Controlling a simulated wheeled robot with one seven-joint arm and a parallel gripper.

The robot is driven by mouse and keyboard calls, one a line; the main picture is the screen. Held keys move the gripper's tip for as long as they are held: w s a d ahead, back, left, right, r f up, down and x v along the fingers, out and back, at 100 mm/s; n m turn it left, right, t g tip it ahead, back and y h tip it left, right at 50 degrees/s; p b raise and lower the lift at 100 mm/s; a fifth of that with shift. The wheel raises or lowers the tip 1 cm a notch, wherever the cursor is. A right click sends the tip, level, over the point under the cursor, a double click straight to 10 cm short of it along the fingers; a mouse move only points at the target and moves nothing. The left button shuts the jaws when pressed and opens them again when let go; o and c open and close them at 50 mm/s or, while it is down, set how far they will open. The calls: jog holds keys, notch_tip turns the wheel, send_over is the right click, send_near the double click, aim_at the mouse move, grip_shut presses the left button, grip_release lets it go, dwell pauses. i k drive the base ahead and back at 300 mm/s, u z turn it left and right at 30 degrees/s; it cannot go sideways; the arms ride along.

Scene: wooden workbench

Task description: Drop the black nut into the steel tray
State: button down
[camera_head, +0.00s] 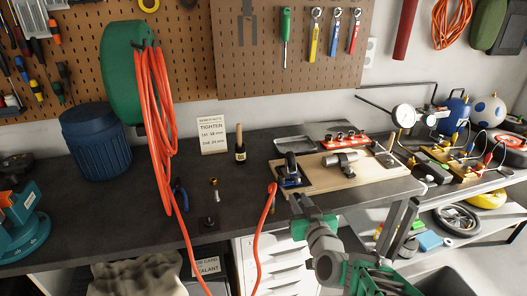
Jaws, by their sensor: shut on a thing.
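My gripper (300,205) is at the end of my grey and green arm, in front of the wooden board and above the bench's front edge. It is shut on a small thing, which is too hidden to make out. I cannot pick out the black nut for certain. A shallow grey steel tray (294,145) lies on the bench behind the board, up from my gripper in the picture and apart from it.
The wooden board (350,175) carries a black and blue clamp (290,170) and a metal cylinder (341,160). A red holder (345,142) stands behind. An orange hose (262,225) hangs over the front edge. Bench left of the board is partly clear.

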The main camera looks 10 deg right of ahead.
aim_at(298, 152)
jog(key=u, duration=1.65)
jog(key=k, duration=0.7)
jog(key=z, duration=0.5)
jog(key=i, duration=1)
